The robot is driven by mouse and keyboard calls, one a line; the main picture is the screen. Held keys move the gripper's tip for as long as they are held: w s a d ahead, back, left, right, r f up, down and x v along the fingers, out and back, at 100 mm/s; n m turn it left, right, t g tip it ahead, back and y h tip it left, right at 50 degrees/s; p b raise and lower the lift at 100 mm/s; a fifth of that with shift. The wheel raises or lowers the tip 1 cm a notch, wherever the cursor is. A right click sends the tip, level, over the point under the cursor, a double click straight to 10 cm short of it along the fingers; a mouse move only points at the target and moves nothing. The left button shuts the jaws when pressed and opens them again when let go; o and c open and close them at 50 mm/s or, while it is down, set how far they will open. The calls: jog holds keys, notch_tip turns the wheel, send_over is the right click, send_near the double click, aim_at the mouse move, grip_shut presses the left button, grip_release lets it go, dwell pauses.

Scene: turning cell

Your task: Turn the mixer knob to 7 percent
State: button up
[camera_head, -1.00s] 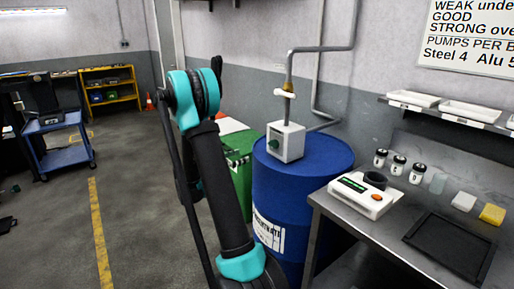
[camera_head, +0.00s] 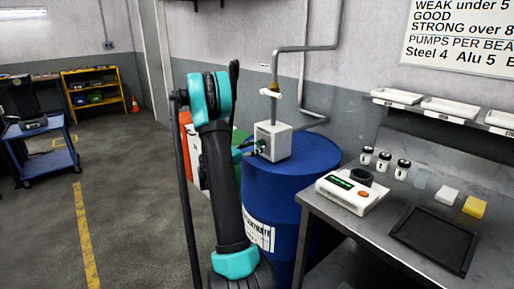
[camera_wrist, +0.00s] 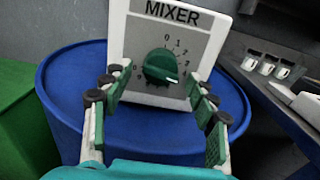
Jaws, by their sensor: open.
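The mixer box (camera_wrist: 202,40), a pale box labelled MIXER, fills the top middle of the wrist view. It also shows in the head view (camera_head: 274,141), on the blue drum. Its green round knob (camera_wrist: 160,66) sits in a ring of small numbers. The knob's white mark points to the lower right; the number there is not readable. My gripper (camera_wrist: 154,84) is open, with green-padded fingers left and right of the knob. I cannot tell whether they touch it. In the head view, my gripper (camera_head: 246,149) is at the box's left side, partly hidden by my arm.
The blue drum (camera_head: 290,178) stands under the mixer, with a pipe (camera_head: 302,70) rising above. A green container (camera_wrist: 25,115) is to the left. A steel bench (camera_head: 335,212) at right holds a white device (camera_head: 352,195), several jars and a black tray (camera_head: 434,238).

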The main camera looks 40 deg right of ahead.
jog(key=shift+d, duration=0.7)
jog(key=shift+c, duration=0.5)
jog(key=c, duration=1.1)
jog(key=shift+o, duration=0.2)
